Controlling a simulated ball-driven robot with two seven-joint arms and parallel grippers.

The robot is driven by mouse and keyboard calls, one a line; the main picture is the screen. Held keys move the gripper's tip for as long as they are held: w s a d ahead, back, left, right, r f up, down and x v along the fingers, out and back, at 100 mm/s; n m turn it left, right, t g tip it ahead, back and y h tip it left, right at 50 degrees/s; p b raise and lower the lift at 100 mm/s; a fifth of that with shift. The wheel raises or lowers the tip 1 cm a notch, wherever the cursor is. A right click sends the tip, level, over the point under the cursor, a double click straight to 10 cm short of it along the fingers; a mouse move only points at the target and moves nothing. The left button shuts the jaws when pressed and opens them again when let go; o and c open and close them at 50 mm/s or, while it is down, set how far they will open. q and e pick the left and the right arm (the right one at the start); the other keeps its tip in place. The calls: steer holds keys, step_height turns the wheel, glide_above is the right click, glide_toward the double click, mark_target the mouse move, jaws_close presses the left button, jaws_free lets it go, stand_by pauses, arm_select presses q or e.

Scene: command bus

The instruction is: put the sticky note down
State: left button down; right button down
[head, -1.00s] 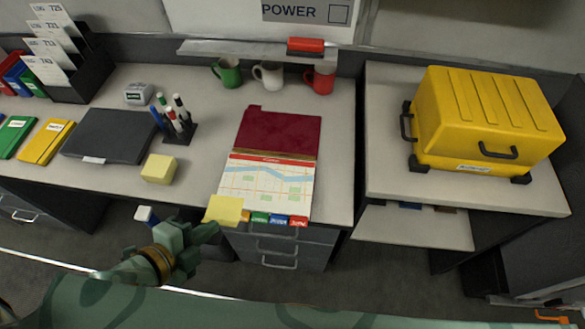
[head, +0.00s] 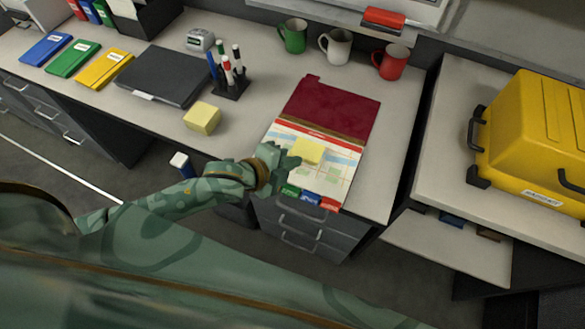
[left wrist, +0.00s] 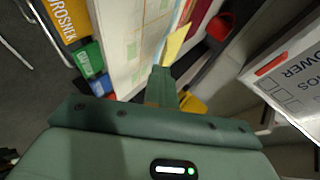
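The yellow sticky note (head: 308,150) is over the map page (head: 335,165) of the open maroon binder (head: 331,108). My left gripper (head: 291,162) comes in from the left over the page's left edge, its fingers closed at the note's near edge. In the left wrist view the fingers (left wrist: 163,84) are together and the note (left wrist: 176,43) sticks out beyond their tips at an angle to the page. I cannot tell whether the note touches the page. My right gripper is not in view.
Green, blue and red tabs (head: 311,199) line the page's near edge. A yellow note block (head: 202,118), a pen holder (head: 231,86) and a dark closed folder (head: 165,76) are left of the binder. Three mugs stand behind, including a red mug (head: 390,62). A yellow case (head: 540,135) is right.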

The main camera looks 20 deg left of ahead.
mark_target(292, 176)
arm_select(q)
step_height(292, 176, down, 3)
steer(key=shift+f+b, duration=0.2)
steer(key=shift+b, duration=0.55)
steer(key=shift+r, duration=0.1)
steer(key=shift+f, duration=0.35)
steer(key=c, duration=1.8)
jaws_free()
steer(key=shift+o, duration=0.2)
